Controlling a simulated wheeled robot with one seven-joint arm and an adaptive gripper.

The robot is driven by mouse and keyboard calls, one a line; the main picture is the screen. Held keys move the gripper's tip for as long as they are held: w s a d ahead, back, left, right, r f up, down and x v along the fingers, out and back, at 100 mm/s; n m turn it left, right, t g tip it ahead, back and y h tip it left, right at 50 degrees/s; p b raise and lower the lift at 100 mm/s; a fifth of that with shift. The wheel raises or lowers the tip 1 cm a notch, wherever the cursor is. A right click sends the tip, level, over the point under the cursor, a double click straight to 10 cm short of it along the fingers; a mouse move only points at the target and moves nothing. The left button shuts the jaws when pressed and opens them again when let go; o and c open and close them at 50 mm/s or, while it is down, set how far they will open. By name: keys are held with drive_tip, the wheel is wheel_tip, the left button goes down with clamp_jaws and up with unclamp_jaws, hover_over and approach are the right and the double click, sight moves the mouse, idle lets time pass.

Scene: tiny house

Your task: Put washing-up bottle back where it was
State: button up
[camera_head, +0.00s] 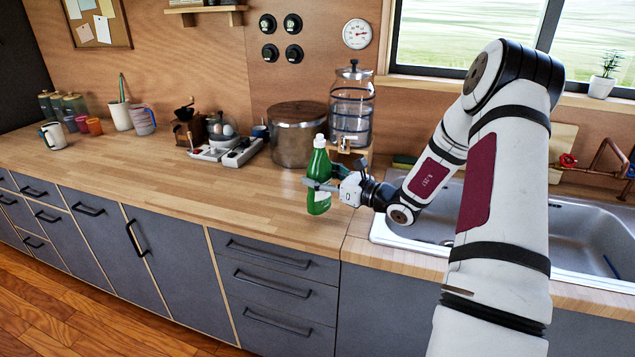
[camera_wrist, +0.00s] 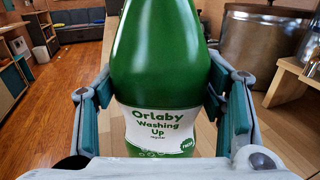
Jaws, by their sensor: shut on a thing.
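The washing-up bottle (camera_head: 319,177) is green with a white cap and a white label. It is upright in my gripper (camera_head: 322,187), near the front edge of the wooden counter and left of the sink. I cannot tell whether the bottle's base touches the counter.
A large metal pot (camera_head: 296,135) and a glass drink dispenser (camera_head: 351,105) on a wooden stand are behind the bottle. The steel sink (camera_head: 400,232) is to the right. The counter (camera_head: 215,193) to the left is bare along its front; jars, mugs and a scale stand farther back.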

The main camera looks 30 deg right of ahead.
drive_tip(key=shift+w+d+f, duration=0.25)
drive_tip(key=shift+w+f, duration=0.35)
drive_tip(key=shift+w+d+f, duration=0.25)
drive_tip(key=shift+w+f, duration=0.35)
drive_tip(key=shift+f, duration=0.05)
drive_tip(key=shift+w+d+f, duration=0.25)
drive_tip(key=shift+w+f, duration=0.35)
drive_tip(key=shift+f, duration=0.1)
drive_tip(key=o, duration=1.7)
drive_tip(key=shift+f, duration=0.15)
